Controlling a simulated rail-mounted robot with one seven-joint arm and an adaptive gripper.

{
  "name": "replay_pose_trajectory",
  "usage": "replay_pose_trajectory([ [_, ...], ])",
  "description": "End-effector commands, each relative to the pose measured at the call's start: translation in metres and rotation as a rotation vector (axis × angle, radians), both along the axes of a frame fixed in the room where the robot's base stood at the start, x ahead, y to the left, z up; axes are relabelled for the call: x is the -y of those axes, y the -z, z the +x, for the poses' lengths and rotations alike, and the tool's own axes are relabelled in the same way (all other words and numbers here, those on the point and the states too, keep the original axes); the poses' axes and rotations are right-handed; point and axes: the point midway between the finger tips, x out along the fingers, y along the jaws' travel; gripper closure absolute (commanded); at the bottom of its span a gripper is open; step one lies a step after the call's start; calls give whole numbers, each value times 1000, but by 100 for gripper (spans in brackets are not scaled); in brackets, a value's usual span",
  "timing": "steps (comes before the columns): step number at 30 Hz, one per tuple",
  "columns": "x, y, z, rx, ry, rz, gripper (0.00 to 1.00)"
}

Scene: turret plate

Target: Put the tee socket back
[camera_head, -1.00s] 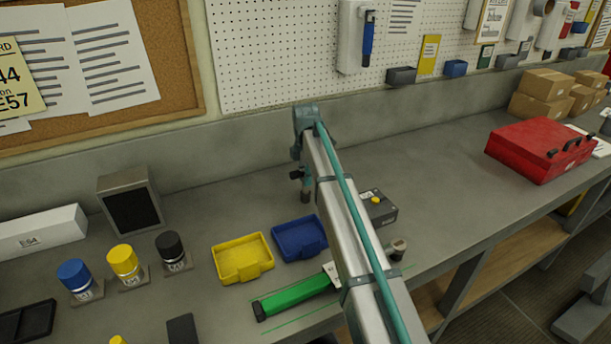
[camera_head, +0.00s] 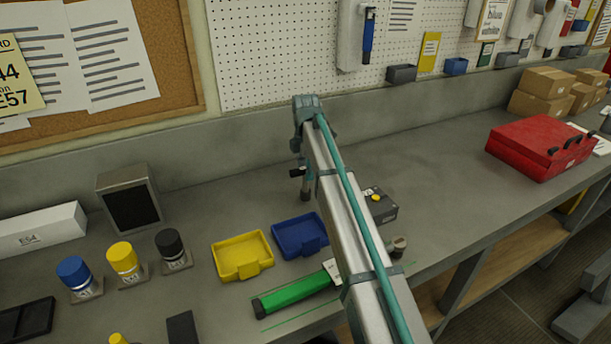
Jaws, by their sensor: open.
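My gripper (camera_head: 305,194) hangs down at the far end of my arm, above or close to the bench behind the blue tray. It is small in the picture and its fingers are hard to make out; I see nothing held in it. A small grey-brown cylindrical piece (camera_head: 398,246) stands on the bench just right of my arm; it may be the tee socket, but I cannot tell for sure. A dark grey box (camera_head: 381,208) with a yellow button sits behind it, partly hidden by my arm.
A blue tray (camera_head: 300,237) and a yellow tray (camera_head: 242,256) lie left of my arm. A green bar (camera_head: 292,293) lies between green lines in front. Yellow (camera_head: 124,257), blue and black capped bottles stand left. A red case (camera_head: 540,148) sits right; the bench between is clear.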

Motion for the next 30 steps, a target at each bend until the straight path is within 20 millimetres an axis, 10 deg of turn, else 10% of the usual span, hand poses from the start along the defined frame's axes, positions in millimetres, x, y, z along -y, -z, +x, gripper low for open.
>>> replay_pose_trajectory([
  [15,-1,-89,2,1,0,1,53],
  [30,0,-102,0,0,0,0,53],
])
